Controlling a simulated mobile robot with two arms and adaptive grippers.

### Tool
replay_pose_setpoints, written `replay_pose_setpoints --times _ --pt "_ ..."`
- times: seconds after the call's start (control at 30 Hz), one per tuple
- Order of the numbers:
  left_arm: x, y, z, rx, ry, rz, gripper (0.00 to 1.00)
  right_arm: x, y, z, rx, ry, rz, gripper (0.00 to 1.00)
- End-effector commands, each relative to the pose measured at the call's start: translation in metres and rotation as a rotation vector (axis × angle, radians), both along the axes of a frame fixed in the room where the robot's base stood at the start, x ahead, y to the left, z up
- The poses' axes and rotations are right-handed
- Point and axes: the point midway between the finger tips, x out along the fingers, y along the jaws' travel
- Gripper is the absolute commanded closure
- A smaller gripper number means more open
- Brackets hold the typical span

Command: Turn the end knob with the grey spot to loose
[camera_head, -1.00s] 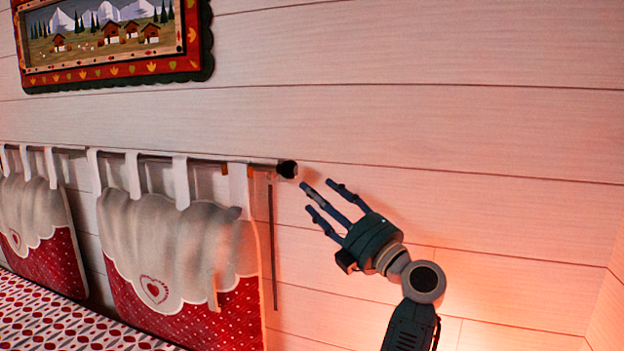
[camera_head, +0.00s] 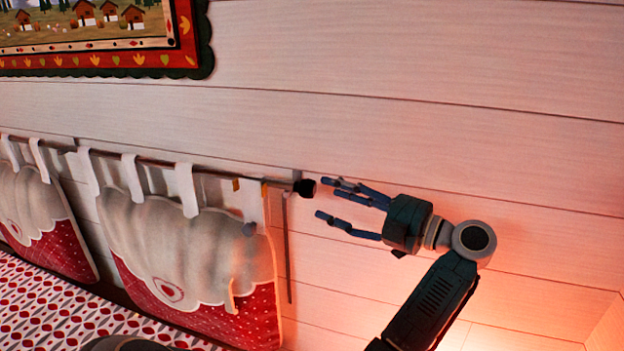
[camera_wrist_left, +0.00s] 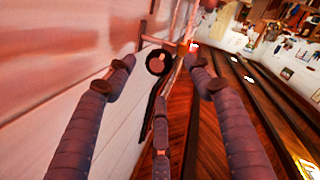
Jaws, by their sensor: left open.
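The black end knob (camera_head: 304,188) sits on the right end of the thin rod (camera_head: 225,176) along the wall. In the left wrist view the knob (camera_wrist_left: 158,62) is seen nearly end-on, with a paler round spot on its face. The warm light makes the spot look pinkish. My left gripper (camera_head: 323,198) is open and empty just right of the knob, its fingers pointing left at it. In the wrist view the knob appears between the spread fingers, beyond their tips; I see no contact. My right gripper is not in view.
Red and cream cushions (camera_head: 185,240) hang from the rod by white loops, left of the knob. A framed picture (camera_head: 185,40) hangs above. A patterned bedspread (camera_head: 45,300) lies below left. The plank wall (camera_head: 450,110) right of the knob is bare.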

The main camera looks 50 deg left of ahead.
Motion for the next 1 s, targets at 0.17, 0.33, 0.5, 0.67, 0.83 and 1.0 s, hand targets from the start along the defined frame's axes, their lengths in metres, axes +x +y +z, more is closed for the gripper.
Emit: replay_pose_setpoints --times 0.17,0.33,0.5,0.67,0.83,1.0 --pt "-0.008 0.035 0.006 0.005 0.000 0.002 0.47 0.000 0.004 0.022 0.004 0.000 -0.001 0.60" --pt "-0.012 0.056 0.004 0.004 0.000 -0.001 0.47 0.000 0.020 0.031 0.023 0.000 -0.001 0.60" --pt "-0.014 0.065 0.002 0.002 -0.002 -0.002 0.47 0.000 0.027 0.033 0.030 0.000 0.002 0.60" --pt "-0.014 0.066 0.001 0.002 -0.003 -0.003 0.47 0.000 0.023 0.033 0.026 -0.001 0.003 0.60" --pt "-0.014 0.066 0.001 0.002 -0.003 -0.003 0.61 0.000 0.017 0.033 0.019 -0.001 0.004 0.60" --pt "-0.014 0.066 0.001 0.001 -0.003 -0.002 0.93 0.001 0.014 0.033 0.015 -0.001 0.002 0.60"
